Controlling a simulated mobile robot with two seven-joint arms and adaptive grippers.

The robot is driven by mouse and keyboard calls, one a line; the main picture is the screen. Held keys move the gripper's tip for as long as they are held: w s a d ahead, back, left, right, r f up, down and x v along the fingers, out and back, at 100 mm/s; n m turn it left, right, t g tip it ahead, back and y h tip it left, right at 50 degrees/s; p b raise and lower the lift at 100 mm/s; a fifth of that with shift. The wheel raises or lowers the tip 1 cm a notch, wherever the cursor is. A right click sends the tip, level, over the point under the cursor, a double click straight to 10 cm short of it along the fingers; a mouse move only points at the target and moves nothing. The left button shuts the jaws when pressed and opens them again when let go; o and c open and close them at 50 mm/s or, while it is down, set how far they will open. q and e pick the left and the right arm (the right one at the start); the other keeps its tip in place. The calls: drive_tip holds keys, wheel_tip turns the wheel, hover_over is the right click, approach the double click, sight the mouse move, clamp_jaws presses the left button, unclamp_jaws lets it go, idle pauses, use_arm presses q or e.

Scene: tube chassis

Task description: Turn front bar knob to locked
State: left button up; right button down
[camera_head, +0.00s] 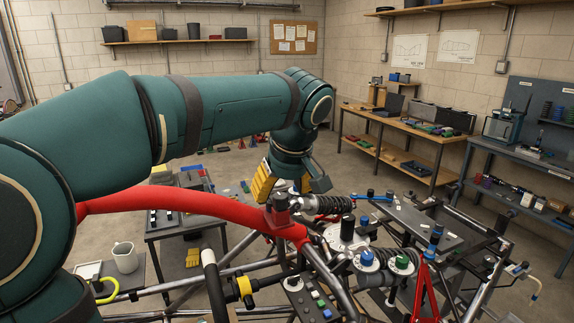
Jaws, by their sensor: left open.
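My left gripper (289,187) comes down from my green left arm, its fingers apart, above the red curved tube (165,203) of the chassis. A dark knob-like part on a red clamp (280,213) sits on this tube just below the fingers; I cannot tell whether they touch it. Lower on the chassis are a blue knob (367,258), a green knob (402,262) and a yellow-and-black collar (243,288). No readable label shows which is the front bar knob, and its setting cannot be told. My right gripper is not in view.
Steel tubes and a black coil spring (325,204) crowd the space around the gripper. A small panel with coloured buttons (312,301) is in front. A side table (186,215) stands at left; a wooden workbench (405,133) stands along the back right.

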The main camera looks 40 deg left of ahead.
use_arm(q)
drive_tip(key=v, duration=0.9)
drive_tip(key=shift+d+r, duration=0.15)
drive_tip(key=shift+r, duration=0.2)
drive_tip(key=shift+s, duration=0.1)
drive_tip(key=x, duration=1.2)
